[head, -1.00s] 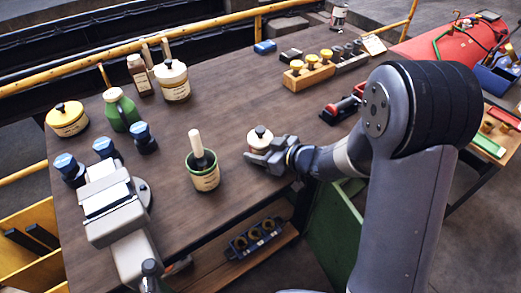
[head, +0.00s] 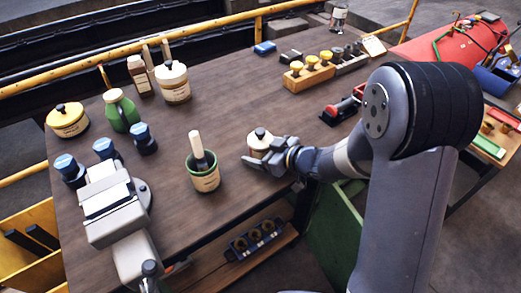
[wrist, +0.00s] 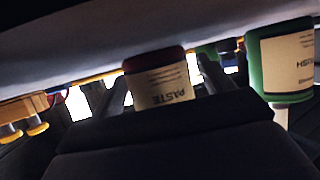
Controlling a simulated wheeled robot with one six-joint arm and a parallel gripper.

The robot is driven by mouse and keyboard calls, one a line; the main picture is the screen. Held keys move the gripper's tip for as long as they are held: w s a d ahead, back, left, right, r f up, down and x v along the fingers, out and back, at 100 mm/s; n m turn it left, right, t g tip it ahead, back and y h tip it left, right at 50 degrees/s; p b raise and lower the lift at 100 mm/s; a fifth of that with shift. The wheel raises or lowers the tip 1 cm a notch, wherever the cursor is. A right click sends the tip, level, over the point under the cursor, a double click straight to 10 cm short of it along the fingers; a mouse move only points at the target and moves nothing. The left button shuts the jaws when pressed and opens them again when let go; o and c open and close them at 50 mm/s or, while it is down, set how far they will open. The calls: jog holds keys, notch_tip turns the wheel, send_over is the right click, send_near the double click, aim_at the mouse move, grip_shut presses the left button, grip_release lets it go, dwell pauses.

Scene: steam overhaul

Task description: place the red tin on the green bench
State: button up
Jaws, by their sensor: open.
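A small tin with a pale label and black-knobbed lid (head: 261,139) stands on the brown-topped workbench (head: 225,105). In the wrist view, upside down, it reads PASTE and has a dark red band (wrist: 155,62), so I take it for the red tin. My gripper (head: 262,158) is open at the tin, with a finger on its near side; the frames do not show whether the fingers touch it. The gripper and arm hide part of the tin. A dark green panel (head: 330,235) shows below the bench's right end; I cannot tell which surface is the green bench.
A green-rimmed brush pot (head: 205,180) stands left of the tin. A vise (head: 113,215), several blue-capped items, a green jug (head: 121,110) and a yellow-lidded tin (head: 68,120) crowd the left. A wooden block with yellow knobs (head: 308,75) sits behind. The bench's middle is clear.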

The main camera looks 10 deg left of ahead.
jog(key=v, duration=1.1)
jog(key=shift+p, duration=0.3)
jog(key=shift+s+d+r, duration=0.15)
jog(key=shift+s+d, duration=0.05)
jog(key=shift+d, duration=0.25)
jog(key=shift+c, duration=0.4)
